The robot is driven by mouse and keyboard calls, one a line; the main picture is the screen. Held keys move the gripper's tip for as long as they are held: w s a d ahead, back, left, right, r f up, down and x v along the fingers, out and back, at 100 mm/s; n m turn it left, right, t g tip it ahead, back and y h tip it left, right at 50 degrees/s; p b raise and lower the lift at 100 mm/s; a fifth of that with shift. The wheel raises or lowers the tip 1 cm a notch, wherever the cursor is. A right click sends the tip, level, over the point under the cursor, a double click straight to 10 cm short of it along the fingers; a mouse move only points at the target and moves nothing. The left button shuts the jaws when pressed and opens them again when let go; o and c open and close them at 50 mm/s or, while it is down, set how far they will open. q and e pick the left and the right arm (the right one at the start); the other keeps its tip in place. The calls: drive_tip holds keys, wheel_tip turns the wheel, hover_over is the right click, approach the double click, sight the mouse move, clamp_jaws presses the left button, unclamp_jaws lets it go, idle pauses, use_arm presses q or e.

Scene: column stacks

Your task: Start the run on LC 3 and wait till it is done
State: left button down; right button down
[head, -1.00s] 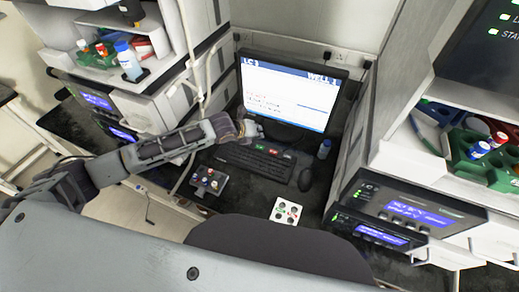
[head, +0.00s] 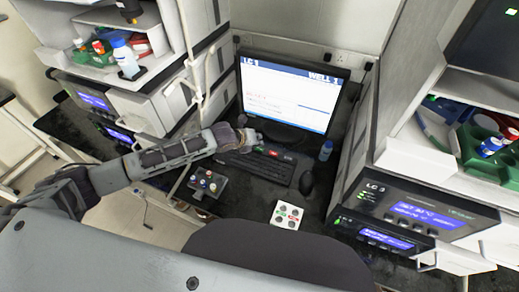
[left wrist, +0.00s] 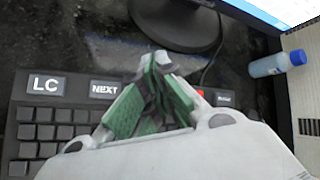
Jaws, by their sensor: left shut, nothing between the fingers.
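The monitor (head: 290,100) shows a blue header that seems to read LC 1 and WELL 1, over small text I cannot read. The keyboard (head: 262,165) lies below it. In the left wrist view its top row has an LC key (left wrist: 45,84), a NEXT key (left wrist: 104,89), a red key (left wrist: 200,94) and a further dark key (left wrist: 225,99). My left gripper (head: 246,136) is shut and empty over this row. Its green-padded fingertips (left wrist: 158,62) hide the row between NEXT and red. The LC 3 instrument (head: 428,208) stands at the right with a lit blue display. My right gripper is out of view.
A dark block with coloured knobs (head: 207,183) and a white card with round spots (head: 286,215) lie in front of the keyboard. A mouse (head: 307,182) and a blue-capped bottle (head: 325,151) are to its right. Instrument stacks with shelves of bottles flank the desk.

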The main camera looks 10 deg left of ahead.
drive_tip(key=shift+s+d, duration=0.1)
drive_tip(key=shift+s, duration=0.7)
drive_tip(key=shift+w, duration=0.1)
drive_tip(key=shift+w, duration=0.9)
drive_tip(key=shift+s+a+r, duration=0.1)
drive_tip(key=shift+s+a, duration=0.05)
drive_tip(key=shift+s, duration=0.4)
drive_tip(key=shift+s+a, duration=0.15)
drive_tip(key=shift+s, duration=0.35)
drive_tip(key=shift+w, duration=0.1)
